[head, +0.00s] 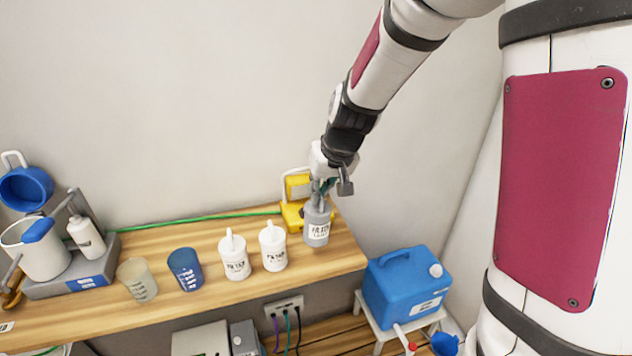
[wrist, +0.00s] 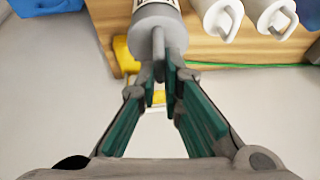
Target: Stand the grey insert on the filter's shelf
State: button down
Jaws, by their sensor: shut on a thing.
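The grey insert (head: 317,228), a labelled cylinder with a narrow neck on top, is upright near the right end of the wooden shelf (head: 345,255). My gripper (head: 322,188) comes from above and is shut on its neck. In the wrist view the insert (wrist: 157,22) is at the top middle, with my gripper's fingertips (wrist: 162,75) around its neck. I cannot tell whether its base touches the wood. I cannot make out which thing is the filter.
A blue canister (head: 405,285) is lower right, past the shelf's end.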

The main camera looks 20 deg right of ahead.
aim_at(319, 210)
jog(key=f+b, duration=0.2)
jog(key=f, duration=0.1)
jog(key=shift+w+f, duration=0.2)
jog(key=shift+f, duration=0.05)
jog(key=shift+s+f+b, duration=0.15)
jog(key=shift+f+b, duration=0.85)
jog(key=shift+f, duration=0.15)
jog(key=shift+d+h+p, duration=0.4)
jog(key=shift+d+p, duration=0.1)
jog(key=shift+p, duration=0.75)
jog(key=shift+a+p, duration=0.5)
jog(key=shift+a, duration=0.05)
dwell(0.8)
jog(key=shift+f+b, duration=0.6)
jog(key=shift+f, duration=0.3)
dwell(0.3)
jog(key=c, duration=1.7)
grip_release()
jog(key=shift+o, duration=0.2)
